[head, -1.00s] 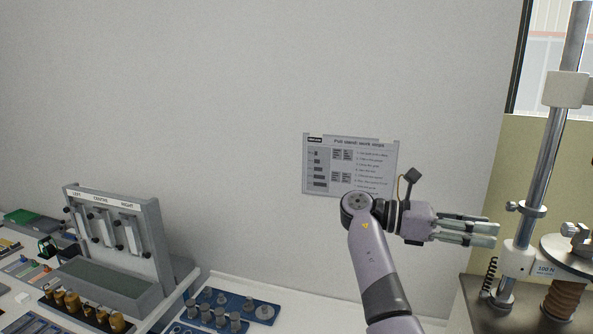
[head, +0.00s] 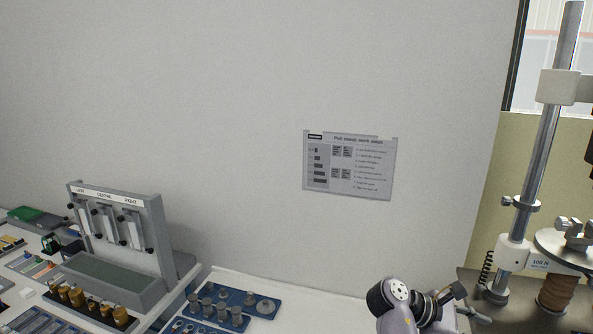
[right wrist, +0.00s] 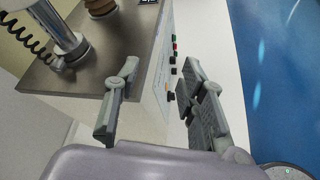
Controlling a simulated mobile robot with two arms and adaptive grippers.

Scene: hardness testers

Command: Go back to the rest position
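My right arm shows at the bottom right of the head view. Its wrist is bent, and the right gripper (head: 472,312) is small and partly cut off at the lower edge, left of the test stand. In the right wrist view the right gripper (right wrist: 158,78) is open. Its two fingers stand apart with nothing between them. Behind them is the metal-topped base (right wrist: 100,70) of the stand. My left gripper is not in the head view.
The test stand with its steel column (head: 541,140) and round plate (head: 562,245) stands close on the right. A LEFT/CENTRE/RIGHT rack (head: 155,235) and a blue tray (head: 262,312) of metal parts are on the left bench. A sheet (head: 350,165) hangs on the wall.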

